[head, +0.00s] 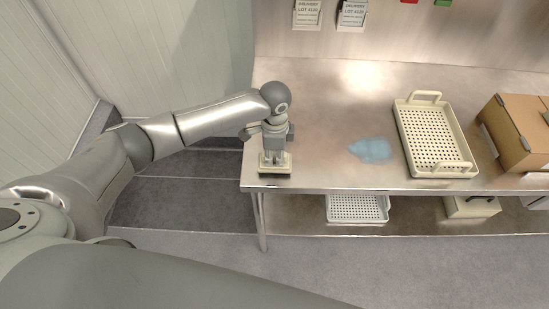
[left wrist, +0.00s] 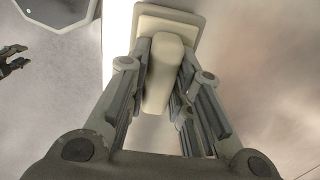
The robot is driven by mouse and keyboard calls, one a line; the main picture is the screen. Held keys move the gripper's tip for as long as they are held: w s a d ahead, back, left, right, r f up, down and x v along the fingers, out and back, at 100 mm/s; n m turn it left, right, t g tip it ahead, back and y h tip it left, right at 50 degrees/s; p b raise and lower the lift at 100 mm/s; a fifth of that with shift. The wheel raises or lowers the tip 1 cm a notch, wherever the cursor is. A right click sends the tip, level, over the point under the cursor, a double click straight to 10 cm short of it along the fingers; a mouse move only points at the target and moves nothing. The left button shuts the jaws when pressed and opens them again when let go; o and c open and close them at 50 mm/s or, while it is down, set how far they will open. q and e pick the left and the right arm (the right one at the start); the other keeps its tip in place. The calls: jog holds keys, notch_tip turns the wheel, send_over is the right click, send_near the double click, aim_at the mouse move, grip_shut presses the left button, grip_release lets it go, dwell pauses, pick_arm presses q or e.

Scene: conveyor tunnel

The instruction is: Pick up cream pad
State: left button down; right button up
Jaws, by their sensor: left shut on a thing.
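The cream pad (head: 283,163) is a flat cream block with a darker lower edge, at the left front corner of the steel table. My left gripper (head: 274,155) points down over it and is shut on its raised cream handle. In the left wrist view the pad (left wrist: 172,18) shows beyond the fingertips, with its handle between the two fingers of the gripper (left wrist: 166,65). I cannot tell whether the pad touches the table or is just above it.
A blue wet-looking patch (head: 371,150) lies on the steel table (head: 330,110). Right of it stand a cream perforated tray (head: 433,138) with handles and a cardboard box (head: 517,130). Another perforated tray (head: 357,208) is on the lower shelf. The table between pad and patch is clear.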

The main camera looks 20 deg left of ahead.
pick_arm(q)
jog(key=shift+r+b, duration=0.5)
jog(key=shift+r, duration=0.2)
jog(key=s+d+r+b, duration=0.4)
jog(key=d+r, duration=0.6)
jog(key=d, duration=0.3)
jog(key=shift+s, duration=0.6)
jog(key=c, duration=1.8)
grip_release()
grip_shut()
jog(key=shift+r, duration=0.1)
